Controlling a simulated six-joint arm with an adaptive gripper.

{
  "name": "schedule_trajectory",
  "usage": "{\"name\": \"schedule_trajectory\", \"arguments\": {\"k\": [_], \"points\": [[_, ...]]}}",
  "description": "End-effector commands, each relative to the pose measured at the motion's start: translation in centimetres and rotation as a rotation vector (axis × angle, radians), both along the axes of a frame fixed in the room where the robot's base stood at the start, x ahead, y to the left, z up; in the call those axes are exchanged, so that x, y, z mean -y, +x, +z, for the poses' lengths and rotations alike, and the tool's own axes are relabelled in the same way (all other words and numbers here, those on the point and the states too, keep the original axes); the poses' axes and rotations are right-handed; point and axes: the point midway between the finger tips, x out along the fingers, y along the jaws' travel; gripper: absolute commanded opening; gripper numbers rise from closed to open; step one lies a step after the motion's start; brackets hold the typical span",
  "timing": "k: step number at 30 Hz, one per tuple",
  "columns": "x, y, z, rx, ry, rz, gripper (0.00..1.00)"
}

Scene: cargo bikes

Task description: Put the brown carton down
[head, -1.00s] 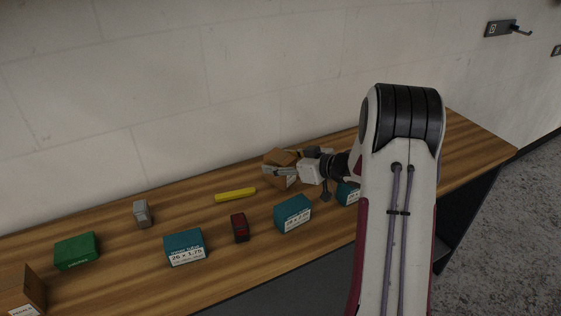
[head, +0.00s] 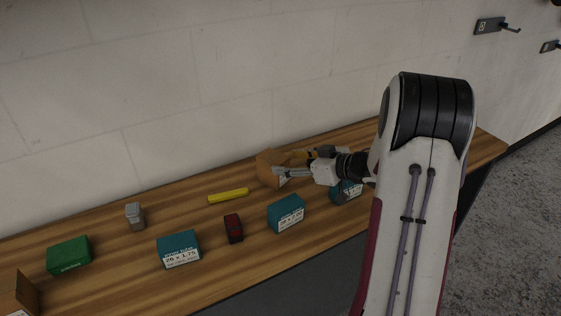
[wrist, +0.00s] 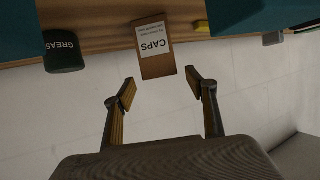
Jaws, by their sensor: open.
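The brown carton (head: 267,167) stands on the wooden workbench towards the wall. In the wrist view the carton (wrist: 157,69) shows a white label reading CAPS and lies just beyond the fingertips. My gripper (head: 283,173) is beside the carton on its right and near side, partly overlapping it in the head view. In the wrist view my gripper (wrist: 160,86) has its two fingers spread, with nothing between the tips. The carton's right side is partly hidden by the gripper in the head view.
On the workbench (head: 130,285) are teal boxes (head: 286,214), a red-and-black item (head: 233,228), a yellow bar (head: 228,195), a grey item (head: 135,216), a green box (head: 69,255) and another brown box (head: 18,293). A dark GREASE tin (wrist: 64,53) stands near the carton.

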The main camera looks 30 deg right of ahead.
Motion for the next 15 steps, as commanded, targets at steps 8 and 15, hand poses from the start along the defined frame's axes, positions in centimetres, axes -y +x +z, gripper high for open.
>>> {"name": "schedule_trajectory", "arguments": {"k": [8,15], "points": [[1.4,-3.1,1.4,0.001,0.001,-0.001,0.56],[1.8,-4.2,1.9,0.000,0.001,0.000,0.56]]}}
